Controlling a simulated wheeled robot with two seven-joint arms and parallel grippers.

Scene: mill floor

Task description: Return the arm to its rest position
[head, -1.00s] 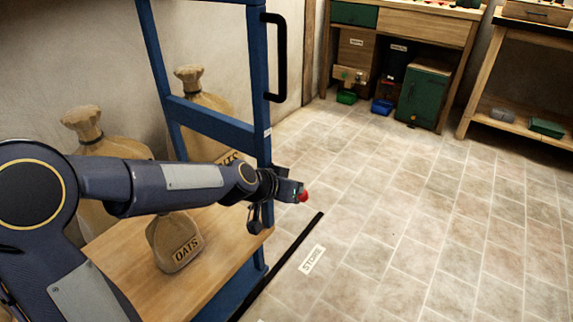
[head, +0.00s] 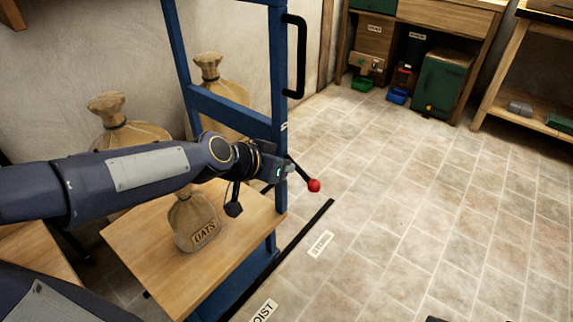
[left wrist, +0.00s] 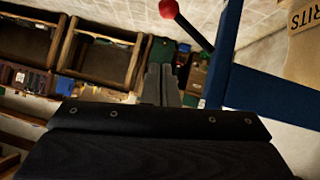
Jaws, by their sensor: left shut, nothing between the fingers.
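My left arm comes in from the left in the head view, and its gripper (head: 284,173) is in front of the blue post. The gripper is shut and empty. Its closed fingers (left wrist: 161,84) show in the left wrist view. A black lever with a red knob (head: 314,185) sticks out just right of the gripper, apart from it in the picture. The knob also shows at the top of the left wrist view (left wrist: 168,9).
The blue frame (head: 279,80) with a black handle (head: 296,57) stands close behind my arm. An oats sack (head: 194,220) sits on its wooden platform (head: 150,255), partly behind the arm. More sacks stand behind. The tiled floor (head: 430,200) to the right is open, with benches beyond.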

